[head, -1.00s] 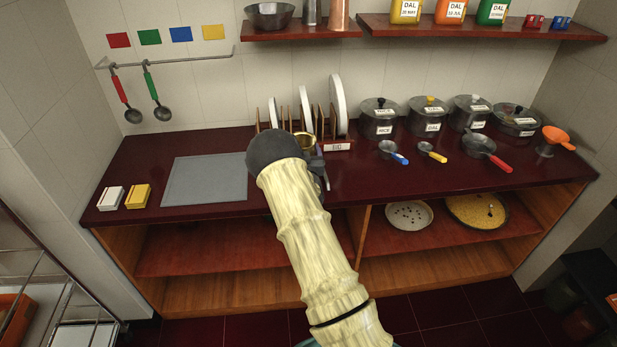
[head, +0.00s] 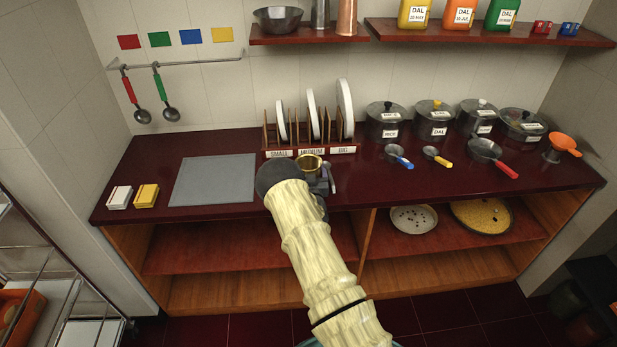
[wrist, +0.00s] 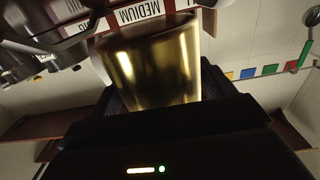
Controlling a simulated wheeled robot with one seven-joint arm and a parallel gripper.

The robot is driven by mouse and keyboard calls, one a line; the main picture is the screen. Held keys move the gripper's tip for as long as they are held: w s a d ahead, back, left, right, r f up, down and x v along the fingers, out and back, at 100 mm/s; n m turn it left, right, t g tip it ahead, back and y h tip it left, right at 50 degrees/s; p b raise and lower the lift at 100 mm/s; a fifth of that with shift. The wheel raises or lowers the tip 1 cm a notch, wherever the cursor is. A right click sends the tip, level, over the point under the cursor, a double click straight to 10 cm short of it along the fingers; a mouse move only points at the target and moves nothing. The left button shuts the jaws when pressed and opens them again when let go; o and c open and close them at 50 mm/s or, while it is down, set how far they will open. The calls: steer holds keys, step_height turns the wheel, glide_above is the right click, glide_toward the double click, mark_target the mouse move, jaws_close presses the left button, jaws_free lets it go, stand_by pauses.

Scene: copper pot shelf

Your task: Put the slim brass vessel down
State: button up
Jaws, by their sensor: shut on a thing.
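The slim brass vessel (head: 309,163) shows its round open rim just beyond my arm in the head view, in front of the plate rack. It fills the middle of the wrist view (wrist: 155,72), between the dark fingers. My gripper (head: 318,177) is shut on it. My wrist hides the vessel's lower part in the head view, so I cannot tell whether its base touches the counter (head: 420,188).
The plate rack (head: 310,151), labelled small, medium and big, stands close behind the vessel. A grey board (head: 213,180) lies to the left. Small handled pans, including one with a red handle (head: 486,152), and lidded pots stand right. Dark counter is bare right of my gripper.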

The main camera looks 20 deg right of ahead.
steer(key=shift+f, duration=1.15)
steer(key=shift+f, duration=0.1)
steer(key=o, duration=1.2)
steer(key=shift+s+a, duration=0.15)
steer(key=shift+s, duration=0.45)
steer(key=b+v, duration=0.3)
steer(key=v, duration=0.7)
steer(key=shift+s+a, duration=0.1)
steer(key=shift+s, duration=0.25)
